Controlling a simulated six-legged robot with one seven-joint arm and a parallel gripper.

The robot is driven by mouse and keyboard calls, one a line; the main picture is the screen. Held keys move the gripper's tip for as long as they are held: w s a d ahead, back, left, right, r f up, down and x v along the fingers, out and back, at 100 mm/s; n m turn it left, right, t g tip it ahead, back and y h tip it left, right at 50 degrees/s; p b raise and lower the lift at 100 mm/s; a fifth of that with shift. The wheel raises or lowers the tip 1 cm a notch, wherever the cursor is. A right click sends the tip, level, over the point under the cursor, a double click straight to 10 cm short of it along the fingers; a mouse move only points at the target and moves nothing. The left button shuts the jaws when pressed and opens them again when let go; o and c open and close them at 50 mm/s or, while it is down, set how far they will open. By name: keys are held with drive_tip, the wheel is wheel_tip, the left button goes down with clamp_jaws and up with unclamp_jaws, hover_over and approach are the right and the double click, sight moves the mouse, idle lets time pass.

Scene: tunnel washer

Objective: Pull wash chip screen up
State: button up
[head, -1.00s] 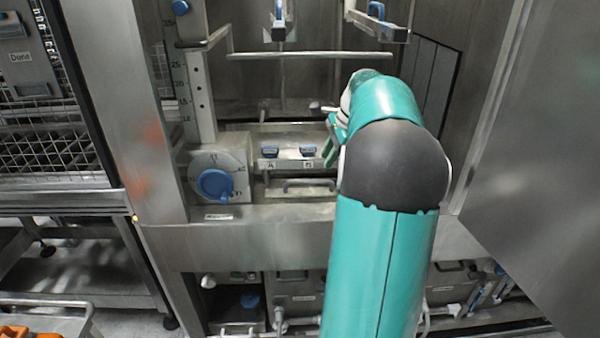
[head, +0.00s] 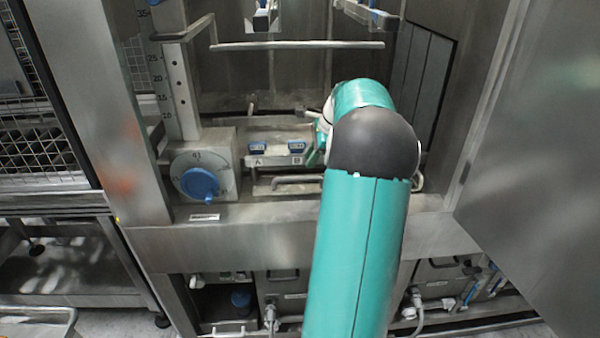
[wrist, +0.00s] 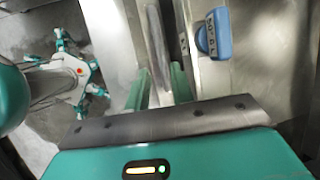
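The wash chip screen seems to be the low metal piece with a bar handle (head: 297,181) at the front of the washer chamber; little of its body shows. Just behind the handle are two blue latches, labelled A (head: 257,147) and B (head: 296,147). My gripper (head: 315,150) is at the right of latch B, mostly hidden behind my teal arm. In the wrist view my gripper (wrist: 159,88) has its two green fingers apart, with a metal bar (wrist: 156,45) running in line with the gap between them. I cannot tell whether they touch it. One blue latch (wrist: 212,35) lies to the right.
A blue dial (head: 199,184) and a scale post stand left of the screen. A horizontal rail (head: 298,45) crosses above. A steel door (head: 535,170) stands open at right. The front sill (head: 250,225) lies below; pipes and drawers are underneath.

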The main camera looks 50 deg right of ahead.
sight(299, 177)
drive_tip(key=x, duration=0.7)
drive_tip(key=shift+w+f, duration=0.15)
drive_tip(key=shift+f, duration=0.15)
clamp_jaws()
